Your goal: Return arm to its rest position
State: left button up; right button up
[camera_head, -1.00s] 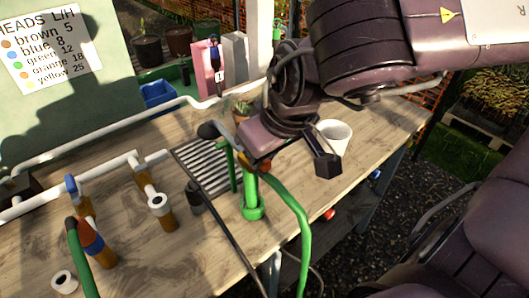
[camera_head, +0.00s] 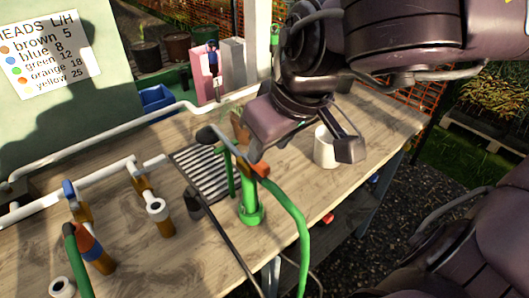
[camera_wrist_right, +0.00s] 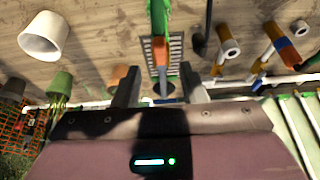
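My right gripper (camera_head: 301,156) hangs over the workbench (camera_head: 330,205), its dark fingers spread apart with nothing held between them. In the right wrist view the two fingers (camera_wrist_right: 161,88) stand apart at either side of the green upright fitting with an orange part (camera_wrist_right: 160,50). In the head view the green fitting (camera_head: 250,205) stands upright on the bench, just left of and below the gripper. A white cup (camera_head: 325,150) stands behind the right finger, partly hidden; it also shows in the right wrist view (camera_wrist_right: 44,36). My left gripper is not in view.
A slatted drain (camera_head: 200,170), white pipes (camera_head: 110,172) and several brown-and-white fittings lie to the left. A green hose (camera_head: 303,235) curves over the front edge. A pink box (camera_head: 207,75) and blue bin (camera_head: 157,97) stand behind. The right bench end is mostly clear.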

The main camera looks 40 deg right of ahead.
jog(key=v, duration=0.2)
jog(key=shift+s+r, duration=0.1)
jog(key=shift+r, duration=0.2)
